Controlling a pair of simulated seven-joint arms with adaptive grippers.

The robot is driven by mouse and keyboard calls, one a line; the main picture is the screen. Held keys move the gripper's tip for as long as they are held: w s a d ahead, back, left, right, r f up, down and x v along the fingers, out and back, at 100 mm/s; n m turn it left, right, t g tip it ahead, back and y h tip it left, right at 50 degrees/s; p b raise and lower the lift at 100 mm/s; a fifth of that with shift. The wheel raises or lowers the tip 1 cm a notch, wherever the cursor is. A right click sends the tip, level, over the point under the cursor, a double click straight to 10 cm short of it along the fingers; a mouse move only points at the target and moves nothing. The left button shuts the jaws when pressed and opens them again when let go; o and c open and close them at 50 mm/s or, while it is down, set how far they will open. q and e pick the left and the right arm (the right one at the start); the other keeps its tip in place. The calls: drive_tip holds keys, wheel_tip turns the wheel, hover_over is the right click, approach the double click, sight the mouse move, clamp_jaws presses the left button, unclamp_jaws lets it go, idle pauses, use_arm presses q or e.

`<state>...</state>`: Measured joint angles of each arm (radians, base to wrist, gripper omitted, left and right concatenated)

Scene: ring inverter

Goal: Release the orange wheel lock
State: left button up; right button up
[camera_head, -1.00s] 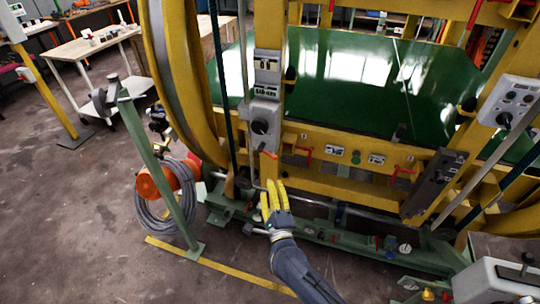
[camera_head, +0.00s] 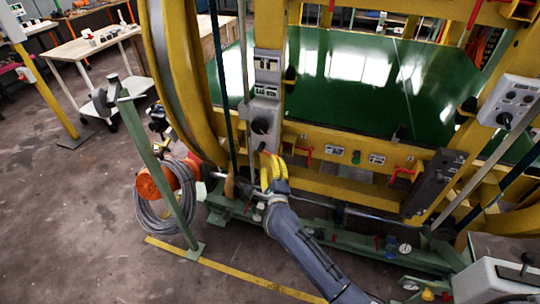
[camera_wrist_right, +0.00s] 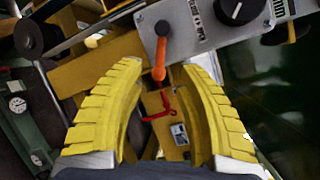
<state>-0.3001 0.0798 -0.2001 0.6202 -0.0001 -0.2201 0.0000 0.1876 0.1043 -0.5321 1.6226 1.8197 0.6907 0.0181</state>
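In the right wrist view an orange lever (camera_wrist_right: 160,62) hangs down from a pivot on a grey control box (camera_wrist_right: 200,32). I take it for the wheel lock. My right gripper (camera_head: 270,164) has yellow fingers and is at the lower front of the yellow frame, just under the grey box (camera_head: 264,118). In the right wrist view the right gripper (camera_wrist_right: 160,68) is open, with its fingers on either side of the lever's lower end. I cannot tell whether either finger touches it. In the head view the fingers largely hide the lever. My left gripper is not in view.
A red handle (camera_wrist_right: 160,106) is below the lever on the yellow frame (camera_head: 340,140). A black knob (camera_wrist_right: 236,8) is on the box. A green post (camera_head: 150,165) and an orange reel with grey cable (camera_head: 155,180) stand left. Open floor (camera_head: 75,220) lies further left.

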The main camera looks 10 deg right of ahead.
drive_tip(key=shift+w+d, duration=0.1)
drive_tip(key=shift+w, duration=3)
clamp_jaws()
